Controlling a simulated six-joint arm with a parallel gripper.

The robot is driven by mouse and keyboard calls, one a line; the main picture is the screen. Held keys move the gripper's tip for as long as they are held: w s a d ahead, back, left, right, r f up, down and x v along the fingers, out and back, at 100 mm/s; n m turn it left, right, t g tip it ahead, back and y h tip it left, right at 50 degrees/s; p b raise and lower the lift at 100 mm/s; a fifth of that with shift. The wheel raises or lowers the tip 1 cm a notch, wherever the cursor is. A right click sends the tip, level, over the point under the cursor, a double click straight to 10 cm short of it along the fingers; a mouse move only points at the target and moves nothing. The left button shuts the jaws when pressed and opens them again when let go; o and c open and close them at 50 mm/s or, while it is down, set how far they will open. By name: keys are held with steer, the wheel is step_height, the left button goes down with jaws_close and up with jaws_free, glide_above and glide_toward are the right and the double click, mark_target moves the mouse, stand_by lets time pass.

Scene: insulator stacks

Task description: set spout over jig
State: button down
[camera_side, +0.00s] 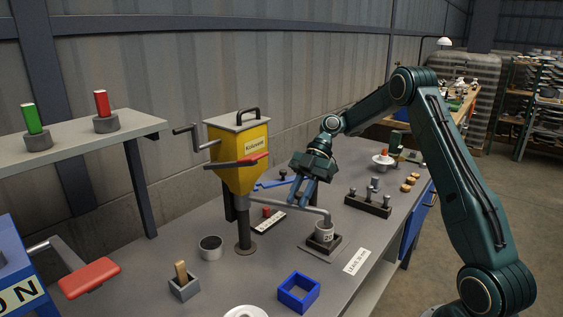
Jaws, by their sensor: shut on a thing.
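The grey spout (276,209) is a thin pipe reaching right from the stand under the yellow hopper (239,158). Its bent-down outer end is at the mouth of a grey cup marked 20, which sits in the dark square jig (311,245). From this side the end looks in line with the cup; the exact gap is too small to tell. My gripper (305,199) points down with blue fingers, shut on the spout partway along the pipe. The fingertips partly hide the contact.
A blue square frame (284,294), a grey block with a wooden peg (183,286) and a grey cup (210,248) stand in front. A dark rack of pegs (367,206) is to the right. The hopper's red-handled lever (236,162) sticks out near my gripper.

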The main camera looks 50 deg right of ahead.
stand_by(0.3)
steer(key=c, duration=1.2)
jaws_free()
steer(key=shift+c, duration=0.2)
steer(key=shift+a, duration=0.15)
